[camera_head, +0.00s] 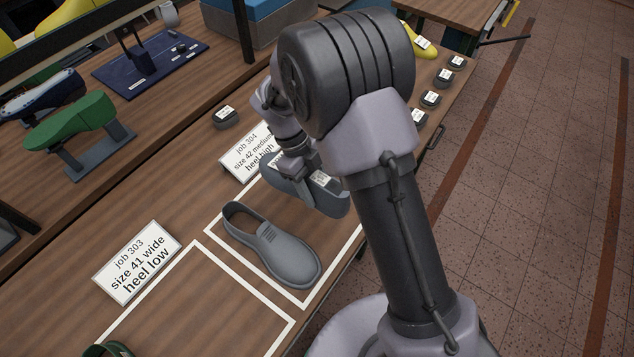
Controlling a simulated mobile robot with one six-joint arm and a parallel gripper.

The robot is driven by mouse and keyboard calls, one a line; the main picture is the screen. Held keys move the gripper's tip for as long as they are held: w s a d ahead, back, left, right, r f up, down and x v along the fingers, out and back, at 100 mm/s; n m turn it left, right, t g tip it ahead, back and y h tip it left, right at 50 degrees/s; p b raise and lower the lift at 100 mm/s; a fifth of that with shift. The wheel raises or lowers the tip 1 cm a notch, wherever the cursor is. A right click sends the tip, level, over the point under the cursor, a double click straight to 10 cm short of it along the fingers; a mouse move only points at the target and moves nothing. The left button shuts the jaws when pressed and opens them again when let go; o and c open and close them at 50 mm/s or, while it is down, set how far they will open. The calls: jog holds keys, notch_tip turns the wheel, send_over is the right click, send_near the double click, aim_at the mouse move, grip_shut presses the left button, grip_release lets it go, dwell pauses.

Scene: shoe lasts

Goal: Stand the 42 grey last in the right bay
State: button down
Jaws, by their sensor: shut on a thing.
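My gripper (297,163) is shut on a grey last (332,200) that carries a small white label. It holds the last above the table, at the back right of the right bay; part of the last is hidden by my arm. The label is too small to read. The right bay (213,232) is a white outline on the wooden table, partly hidden by my arm. A grey slip-on shoe (290,257) lies in it, in front and to the left of the held last. The bay's card (240,160) reads job 304, size 42 medium, heel high, and is partly covered.
The left bay (190,255) has a card (137,262) reading job 303, size 41 wide, heel low. A green object (107,349) is cut off at the bottom. A green last (72,122) rests on a stand. Several labelled dark pieces (430,99) line the right edge.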

jog(key=shift+s+f, duration=0.1)
jog(key=shift+s, duration=0.05)
jog(key=shift+w+d+f+b, duration=0.15)
jog(key=shift+f+b, duration=0.15)
jog(key=shift+f, duration=0.5)
jog(key=shift+w+f+b, duration=0.1)
jog(key=shift+f+b, duration=0.15)
jog(key=shift+f, duration=0.5)
notch_tip(320, 180, down, 6)
jog(key=b, duration=0.6)
jog(key=shift+s+f+b, duration=0.1)
jog(key=shift+f+b, duration=0.15)
jog(key=shift+b, duration=0.05)
jog(key=shift+f, duration=0.15)
jog(key=shift+c, duration=2.4)
grip_release()
jog(key=p+v, duration=0.4)
jog(key=v, duration=1.3)
jog(key=shift+r, duration=0.25)
